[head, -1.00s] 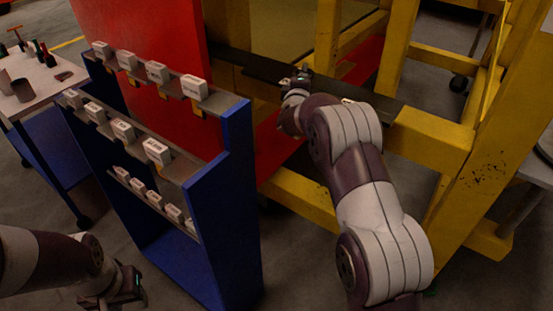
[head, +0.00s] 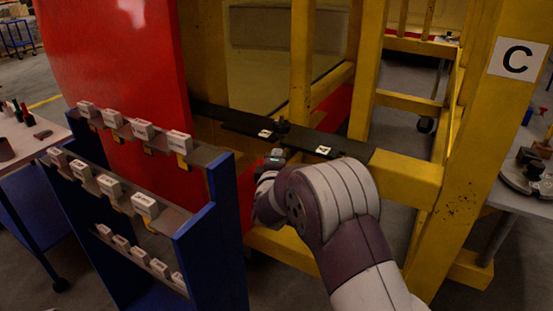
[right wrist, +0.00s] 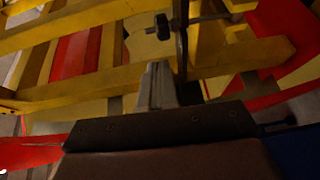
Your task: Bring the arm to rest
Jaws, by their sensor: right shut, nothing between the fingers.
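My right arm reaches up from the bottom of the head view. My right gripper (head: 275,157) is small and partly hidden by its own wrist, just in front of the dark ledge (head: 350,150) on the yellow frame. In the right wrist view its pale fingers (right wrist: 157,85) are together with nothing between them. Beyond the fingertips there is a dark knobbed part (right wrist: 163,27); it looks apart from them. My left gripper is not in view.
A blue rack (head: 215,235) with several white labelled boxes stands at the left, close to my right forearm. A red panel (head: 110,60) rises behind it. Yellow beams (head: 410,178) surround the ledge. A small dark part (head: 283,126) and white labels (head: 324,150) sit on the ledge.

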